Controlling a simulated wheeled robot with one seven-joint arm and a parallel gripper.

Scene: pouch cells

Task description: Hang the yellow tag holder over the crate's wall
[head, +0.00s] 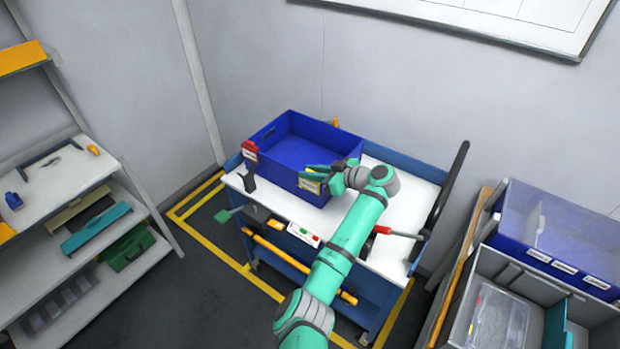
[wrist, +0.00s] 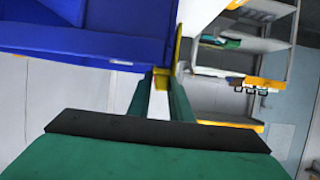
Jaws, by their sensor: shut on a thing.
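The blue crate (head: 282,160) stands open-topped on the white-topped cart. It fills the upper left of the wrist view (wrist: 70,38). The yellow tag holder (head: 311,186), with a pale face, is at the crate's near right wall, just below the fingers. In the wrist view the yellow tag holder (wrist: 178,45) is a thin strip beside the crate's blue edge, with a yellow part between the fingertips. My gripper (head: 324,173) is shut on it; its green fingers also show in the wrist view (wrist: 161,85). I cannot tell whether the holder straddles the wall or is beside it.
The cart top (head: 395,208) has free room right of the crate. A black push handle (head: 450,190) rises at the cart's right end.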

